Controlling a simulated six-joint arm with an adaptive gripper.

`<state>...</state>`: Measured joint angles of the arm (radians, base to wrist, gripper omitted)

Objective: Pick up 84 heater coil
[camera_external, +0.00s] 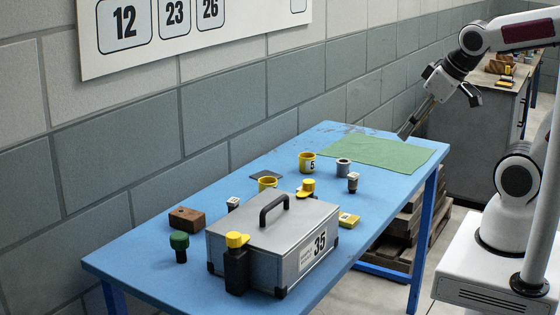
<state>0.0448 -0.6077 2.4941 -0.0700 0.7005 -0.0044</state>
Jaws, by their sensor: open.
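I cannot read the number 84 on any piece, so I cannot tell for sure which is the heater coil. A small grey hollow cylinder (343,165) stands on the blue table (222,183) near the green mat, with no number readable on it. A yellow ring (307,162) marked with a 5 stands to its left. My gripper (405,133) is open and empty, pointing down over the right part of the green mat (375,152), apart from all the pieces.
The grey case (262,237) marked 35, with a raised handle, fills the near table. Beside it are a yellow-topped black piece (236,265), a green-topped piece (180,247), a wooden block (187,219) and a yellow tag (348,219). The mat is bare.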

